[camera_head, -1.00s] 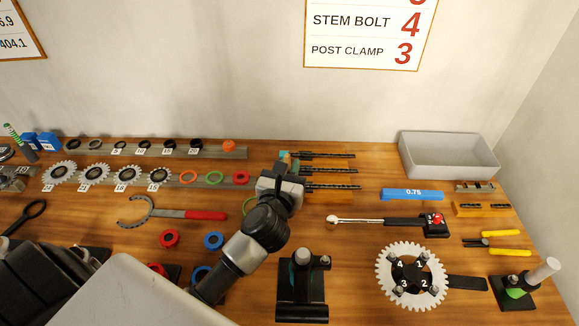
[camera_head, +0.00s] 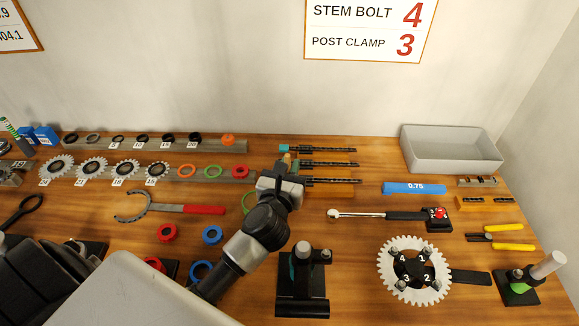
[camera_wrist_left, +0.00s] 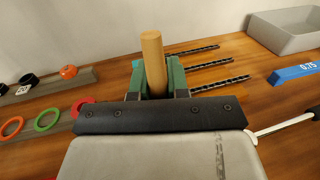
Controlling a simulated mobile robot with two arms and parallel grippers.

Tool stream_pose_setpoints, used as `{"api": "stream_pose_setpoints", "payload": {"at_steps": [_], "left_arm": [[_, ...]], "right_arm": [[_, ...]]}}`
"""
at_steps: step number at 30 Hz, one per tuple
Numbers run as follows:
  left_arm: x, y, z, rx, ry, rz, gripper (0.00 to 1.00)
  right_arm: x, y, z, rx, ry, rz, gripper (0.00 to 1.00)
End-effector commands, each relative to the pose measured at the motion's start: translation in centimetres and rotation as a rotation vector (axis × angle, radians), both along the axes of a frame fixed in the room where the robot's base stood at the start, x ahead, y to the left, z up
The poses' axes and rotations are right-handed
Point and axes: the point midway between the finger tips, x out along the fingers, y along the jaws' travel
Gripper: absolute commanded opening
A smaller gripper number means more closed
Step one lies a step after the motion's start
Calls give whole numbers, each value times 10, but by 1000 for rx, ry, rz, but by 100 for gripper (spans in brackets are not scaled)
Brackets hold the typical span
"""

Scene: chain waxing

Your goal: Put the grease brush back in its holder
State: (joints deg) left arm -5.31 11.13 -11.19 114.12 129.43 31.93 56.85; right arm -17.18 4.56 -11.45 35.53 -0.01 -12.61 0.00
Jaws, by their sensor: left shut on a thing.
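My left gripper (camera_head: 283,176) is shut on the grease brush, held above the middle of the bench in front of the chain strips. In the left wrist view, the brush's round wooden handle (camera_wrist_left: 153,62) stands up between the green finger pads, tilted slightly. The bristle end is hidden below the gripper. In the head view, only the tan handle tip (camera_head: 286,160) shows. A black stand (camera_head: 303,296) with posts and a teal part is on the bench nearer to me. I cannot tell whether it is the brush's holder. My right gripper is not in view.
Chain strips (camera_head: 330,164) lie behind the gripper. A torque wrench (camera_head: 385,215), a grey tray (camera_head: 452,158) and a chainring (camera_head: 385,290) are to the right. A black stand with a white post (camera_head: 520,290) is at far right. A red-handled hook tool (camera_head: 203,209) lies left.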

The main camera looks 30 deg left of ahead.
Motion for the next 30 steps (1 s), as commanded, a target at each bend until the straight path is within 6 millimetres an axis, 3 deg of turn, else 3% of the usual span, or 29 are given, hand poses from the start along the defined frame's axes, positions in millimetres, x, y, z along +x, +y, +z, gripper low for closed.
{"api": "stream_pose_setpoints", "payload": {"at_steps": [18, 27, 28, 30], "left_arm": [[0, 0, -22, -1, 0, 0, 0], [0, 0, -23, -1, 0, 0, 0], [0, 0, -23, -1, 0, 0, 20], [0, 0, -23, -1, 0, 0, 31]], "right_arm": [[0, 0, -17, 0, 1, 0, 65], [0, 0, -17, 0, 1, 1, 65], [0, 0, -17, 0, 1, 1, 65], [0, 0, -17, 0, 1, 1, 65]]}}
